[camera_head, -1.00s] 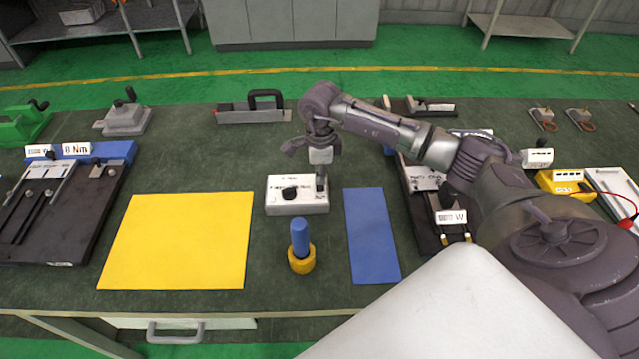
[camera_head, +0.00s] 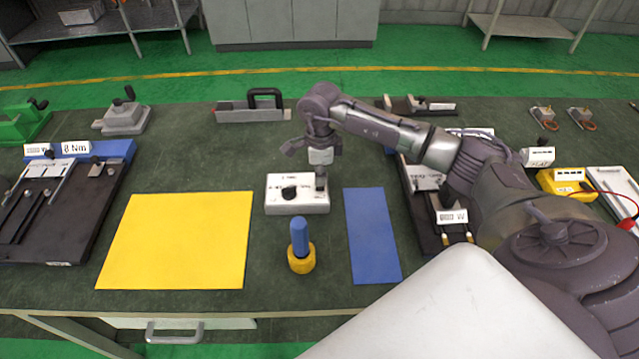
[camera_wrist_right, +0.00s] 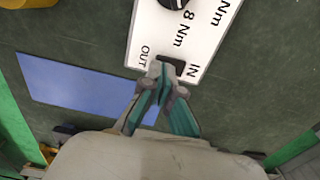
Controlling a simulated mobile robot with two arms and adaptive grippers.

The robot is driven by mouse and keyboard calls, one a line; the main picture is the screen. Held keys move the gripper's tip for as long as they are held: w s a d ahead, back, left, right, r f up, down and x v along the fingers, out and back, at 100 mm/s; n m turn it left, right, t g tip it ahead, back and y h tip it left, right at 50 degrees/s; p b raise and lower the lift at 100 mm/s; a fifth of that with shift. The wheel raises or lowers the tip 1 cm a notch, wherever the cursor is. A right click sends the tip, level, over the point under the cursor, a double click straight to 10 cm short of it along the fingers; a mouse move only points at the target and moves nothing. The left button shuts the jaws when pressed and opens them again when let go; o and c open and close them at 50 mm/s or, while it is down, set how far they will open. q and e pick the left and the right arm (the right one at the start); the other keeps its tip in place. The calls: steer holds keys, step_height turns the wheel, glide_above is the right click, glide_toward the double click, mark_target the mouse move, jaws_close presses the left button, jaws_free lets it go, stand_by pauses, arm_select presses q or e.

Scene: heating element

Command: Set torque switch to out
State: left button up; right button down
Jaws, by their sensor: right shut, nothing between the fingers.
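The torque switch box (camera_head: 284,203) is a white box on the bench, between the yellow and blue mats. In the right wrist view the box (camera_wrist_right: 203,45) shows a black round knob (camera_wrist_right: 175,3), "8 Nm" labels and a dark switch (camera_wrist_right: 172,66) between the words OUT and IN. My right gripper (camera_head: 321,185) is above the box's right end, pointing down. In the right wrist view its fingertips (camera_wrist_right: 160,75) are closed together at the switch, on the OUT side, with nothing held. Whether they touch the switch is hard to tell. My left gripper is not in view.
A yellow mat (camera_head: 180,240) lies left of the box and a blue mat (camera_head: 373,235) right of it. A blue-handled tool in a yellow holder (camera_head: 301,262) stands in front. Dark fixtures stand at left (camera_head: 70,225) and right (camera_head: 425,220).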

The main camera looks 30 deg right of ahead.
mark_target(320, 188)
steer(key=shift+f+b, duration=0.8)
steer(key=shift+f, duration=0.15)
stand_by(0.5)
steer(key=shift+r+p, duration=2.05)
steer(key=shift+r, duration=1.5)
